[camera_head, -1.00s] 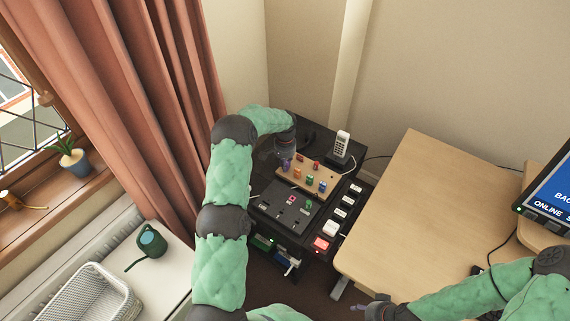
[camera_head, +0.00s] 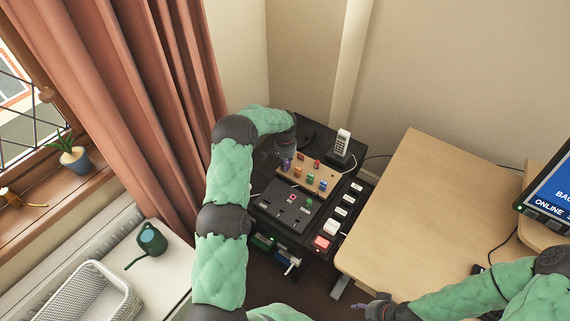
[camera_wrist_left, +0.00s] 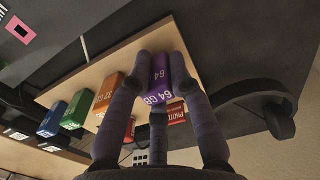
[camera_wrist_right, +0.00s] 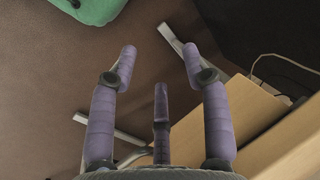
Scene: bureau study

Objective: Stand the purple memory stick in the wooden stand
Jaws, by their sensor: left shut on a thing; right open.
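My left gripper (camera_wrist_left: 160,85) is shut on the purple memory stick (camera_wrist_left: 159,82), which is marked 64 GB. In the head view the purple stick (camera_head: 286,163) shows at the left end of the wooden stand (camera_head: 296,182). In the left wrist view the stick is over or in the wooden stand (camera_wrist_left: 108,68); I cannot tell how deep it sits. Orange (camera_wrist_left: 110,92), green (camera_wrist_left: 78,108), blue (camera_wrist_left: 53,118) and red (camera_wrist_left: 174,112) sticks stand along the stand. My right gripper (camera_wrist_right: 160,62) is open and empty, away from the stand.
The stand is on a black cabinet with a cordless phone (camera_head: 342,143) behind it and a dark panel (camera_head: 285,208) in front. White labelled blocks and a red one (camera_head: 321,243) line the right edge. A wooden desk (camera_head: 415,215) stands to the right.

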